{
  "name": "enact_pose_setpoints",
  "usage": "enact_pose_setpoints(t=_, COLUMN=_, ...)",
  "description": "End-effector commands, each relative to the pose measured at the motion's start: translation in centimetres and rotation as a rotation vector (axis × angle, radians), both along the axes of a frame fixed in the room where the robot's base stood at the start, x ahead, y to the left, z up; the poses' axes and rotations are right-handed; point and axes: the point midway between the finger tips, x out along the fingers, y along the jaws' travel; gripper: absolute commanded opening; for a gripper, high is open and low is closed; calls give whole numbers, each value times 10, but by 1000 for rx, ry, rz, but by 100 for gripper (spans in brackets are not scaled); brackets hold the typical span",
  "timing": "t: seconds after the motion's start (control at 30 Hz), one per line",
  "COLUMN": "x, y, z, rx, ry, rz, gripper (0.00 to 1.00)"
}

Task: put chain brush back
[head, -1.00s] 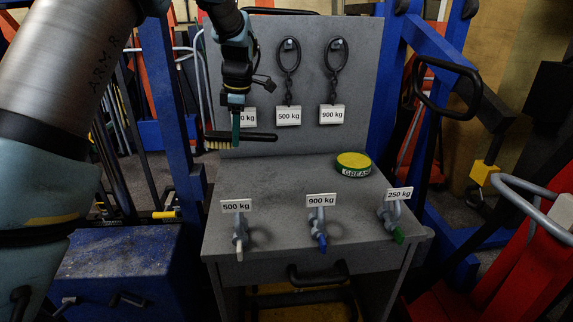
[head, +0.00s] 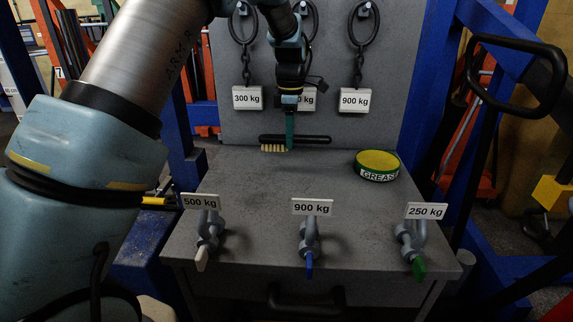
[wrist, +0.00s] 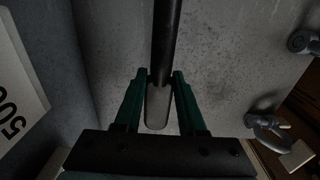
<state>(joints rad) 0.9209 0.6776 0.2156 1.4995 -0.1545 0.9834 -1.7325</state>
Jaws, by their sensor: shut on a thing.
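The chain brush (head: 310,138) has a dark handle and pale bristles pointing down at its left end. My gripper (head: 289,146) has green fingers shut on it and holds it level in front of the back panel, near the rear of the bench top. The gap below the bristles is hard to judge. In the wrist view, the brush's dark bar (wrist: 166,45) runs up from between my fingertips (wrist: 160,76), with a paler rounded end nearer the palm. A green and yellow grease tin (head: 378,166) stands on the bench to the right.
Three chain rings hang on the panel with 300 kg (head: 247,97), a mostly hidden tag, and 900 kg (head: 354,100). The middle bench top (head: 270,185) is clear.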

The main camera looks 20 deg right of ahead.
Motion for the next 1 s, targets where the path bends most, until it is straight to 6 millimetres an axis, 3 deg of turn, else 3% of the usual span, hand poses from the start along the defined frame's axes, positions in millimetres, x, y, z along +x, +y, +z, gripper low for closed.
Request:
enact_pose_setpoints(t=0.13, x=-1, y=0, z=-23, rx=1, ry=2, rz=-1, gripper=0)
enact_pose_setpoints(t=0.57, x=0, y=0, z=-68, rx=0, ry=1, rz=0, gripper=0)
enact_pose_setpoints(t=0.87, x=0, y=0, z=-72, rx=-1, ry=-2, rz=-1, gripper=0)
enact_pose_setpoints(t=0.9, x=0, y=0, z=-73, rx=0, ry=-1, rz=-1, gripper=42)
enact_pose_setpoints(t=1.0, x=0, y=0, z=-72, rx=0, ry=-1, rz=-1, gripper=53)
